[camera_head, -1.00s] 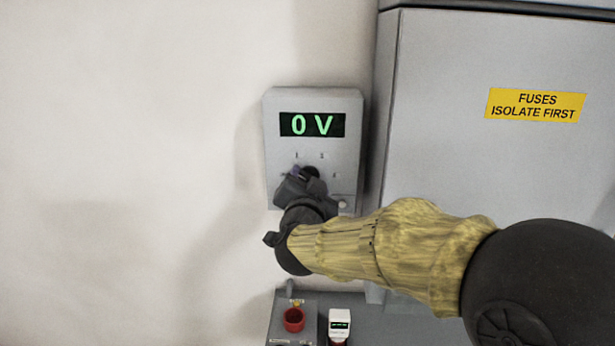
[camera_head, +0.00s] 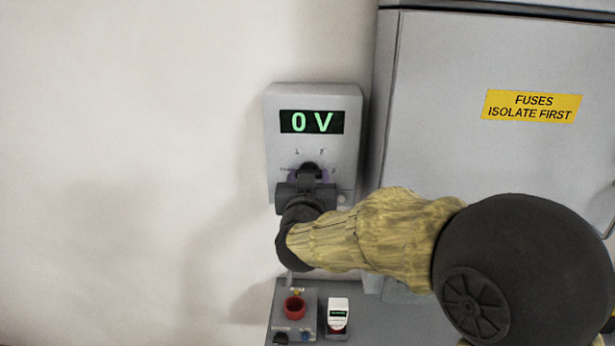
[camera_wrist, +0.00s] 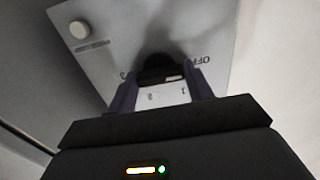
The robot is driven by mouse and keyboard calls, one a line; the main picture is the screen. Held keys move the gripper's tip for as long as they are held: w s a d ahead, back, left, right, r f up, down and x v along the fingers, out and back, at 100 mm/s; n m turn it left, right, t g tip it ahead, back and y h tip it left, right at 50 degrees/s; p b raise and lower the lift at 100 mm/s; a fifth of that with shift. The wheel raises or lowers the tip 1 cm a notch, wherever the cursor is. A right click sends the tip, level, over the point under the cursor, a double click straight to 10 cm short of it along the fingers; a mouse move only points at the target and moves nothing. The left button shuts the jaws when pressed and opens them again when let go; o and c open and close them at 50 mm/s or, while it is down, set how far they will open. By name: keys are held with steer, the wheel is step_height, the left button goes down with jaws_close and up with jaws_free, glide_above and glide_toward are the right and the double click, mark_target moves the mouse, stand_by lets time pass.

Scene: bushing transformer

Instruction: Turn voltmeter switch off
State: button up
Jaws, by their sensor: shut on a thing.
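The voltmeter (camera_head: 353,150) is a grey box on the wall, and its green display (camera_head: 312,122) reads "0 V". Its black rotary switch (camera_head: 311,170) is on the lower half of the face, partly hidden by my gripper. My gripper (camera_head: 309,176) is at the voltmeter, with its fingers on both sides of the switch and shut on it. In the wrist view the black switch (camera_wrist: 158,66) shows between the two purple-grey fingers. The word "OFF" is on the panel to the right of it there, upside down.
A grey cabinet (camera_head: 440,150) with a yellow "FUSES ISOLATE FIRST" label (camera_head: 531,106) stands close to the right. Below are a small box with a red round part (camera_head: 295,307) and a small white device (camera_head: 338,311). The wall at left is bare.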

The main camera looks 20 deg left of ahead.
steer(key=shift+f, duration=0.15)
steer(key=o, duration=1)
steer(key=shift+s, duration=0.15)
steer(key=b+v, duration=0.4)
steer(key=v, duration=1.3)
steer(key=shift+s+a, duration=0.1)
